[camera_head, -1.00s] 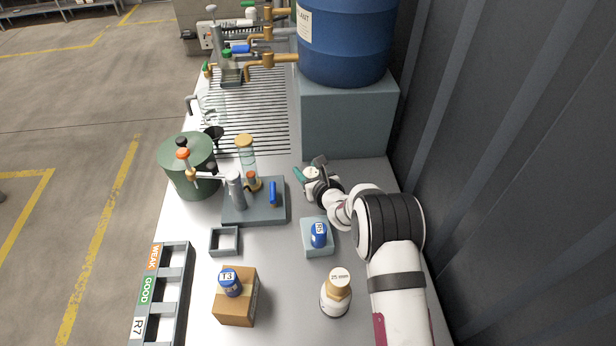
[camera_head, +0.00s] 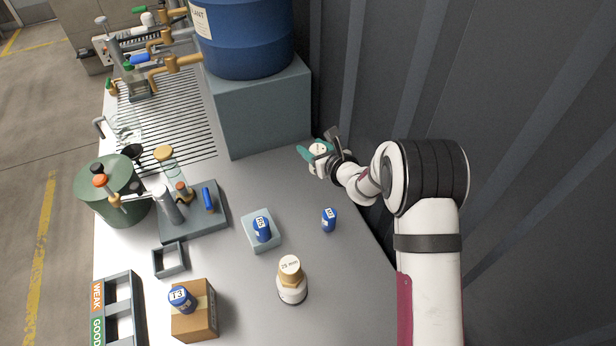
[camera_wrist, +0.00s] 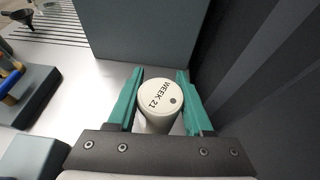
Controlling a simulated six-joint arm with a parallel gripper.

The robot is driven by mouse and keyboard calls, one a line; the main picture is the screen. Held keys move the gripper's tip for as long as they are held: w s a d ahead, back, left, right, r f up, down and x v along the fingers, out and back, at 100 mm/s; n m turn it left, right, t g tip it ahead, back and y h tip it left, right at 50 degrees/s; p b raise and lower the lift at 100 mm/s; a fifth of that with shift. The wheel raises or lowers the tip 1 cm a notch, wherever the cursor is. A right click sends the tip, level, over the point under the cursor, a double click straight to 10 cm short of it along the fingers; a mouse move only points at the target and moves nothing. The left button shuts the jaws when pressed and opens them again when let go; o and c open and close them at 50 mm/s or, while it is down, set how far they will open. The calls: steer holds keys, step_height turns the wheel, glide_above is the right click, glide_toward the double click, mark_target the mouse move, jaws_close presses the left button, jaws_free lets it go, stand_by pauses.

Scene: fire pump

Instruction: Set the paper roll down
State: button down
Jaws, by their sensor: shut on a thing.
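The paper roll (camera_wrist: 160,98) is a short white cylinder with "WEEK 21" and a dark dot on its top face. In the wrist view it stands upright between the teal fingers of my gripper (camera_wrist: 159,103), which is shut on it. In the head view my gripper (camera_head: 317,152) is at the right side of the bench, near the large grey block's front right corner, and the roll's pale top (camera_head: 320,148) shows between the fingers. The roll's lower end is hidden, so I cannot tell whether it touches the bench (camera_head: 290,185).
The large grey block (camera_head: 265,115) carries a blue drum (camera_head: 245,35). A dark ribbed wall (camera_head: 370,90) is close on the right. A small blue jar (camera_head: 329,220) stands in front of my gripper; another jar (camera_head: 262,228) sits on a pale block. Bare bench lies left of my gripper.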

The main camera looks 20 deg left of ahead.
step_height(320, 180, down, 8)
steer(key=shift+r, duration=0.1)
steer(key=shift+c, duration=1.5)
jaws_free()
steer(key=shift+f, duration=0.2)
